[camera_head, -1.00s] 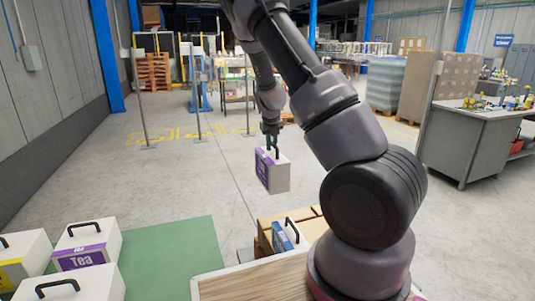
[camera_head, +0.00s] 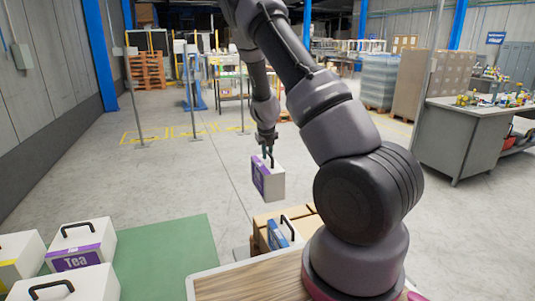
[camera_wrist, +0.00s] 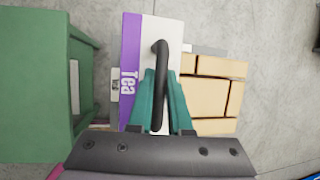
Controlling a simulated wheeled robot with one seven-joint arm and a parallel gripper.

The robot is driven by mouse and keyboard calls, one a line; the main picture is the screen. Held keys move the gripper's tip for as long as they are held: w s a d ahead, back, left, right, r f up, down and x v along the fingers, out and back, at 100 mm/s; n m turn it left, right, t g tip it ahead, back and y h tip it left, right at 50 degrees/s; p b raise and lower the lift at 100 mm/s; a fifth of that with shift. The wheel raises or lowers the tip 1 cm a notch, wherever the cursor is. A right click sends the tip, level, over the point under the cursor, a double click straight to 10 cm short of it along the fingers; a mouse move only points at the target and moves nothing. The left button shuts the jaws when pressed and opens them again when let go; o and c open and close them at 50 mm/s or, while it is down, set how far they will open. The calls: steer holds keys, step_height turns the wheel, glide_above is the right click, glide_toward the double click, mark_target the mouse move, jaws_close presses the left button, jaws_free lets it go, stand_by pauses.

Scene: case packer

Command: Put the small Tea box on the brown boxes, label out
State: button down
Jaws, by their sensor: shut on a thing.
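My gripper (camera_head: 267,150) is shut on the black handle of a white box with a purple Tea label, the small Tea box (camera_head: 273,183). The box hangs upright in the air, beyond and above the brown boxes (camera_head: 304,223). Its purple label side faces left in the head view. In the wrist view the teal fingers (camera_wrist: 162,85) close around the handle, the Tea box (camera_wrist: 133,55) shows its purple strip on the left, and the brown boxes (camera_wrist: 215,100) lie below to the right.
A white box with a blue label (camera_head: 278,236) stands at the brown boxes. Another Tea box (camera_head: 85,240) and other handled boxes stand on the green surface (camera_head: 170,255) at left. A wooden-topped table (camera_head: 245,285) is in front. Open floor lies beyond.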

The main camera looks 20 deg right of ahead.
steer(key=shift+f, duration=0.1)
step_height(320, 180, down, 19)
steer(key=shift+r, duration=0.2)
stand_by(1.6)
steer(key=shift+f, duration=0.4)
stand_by(0.5)
steer(key=c, duration=0.8)
jaws_free()
steer(key=shift+o, duration=0.2)
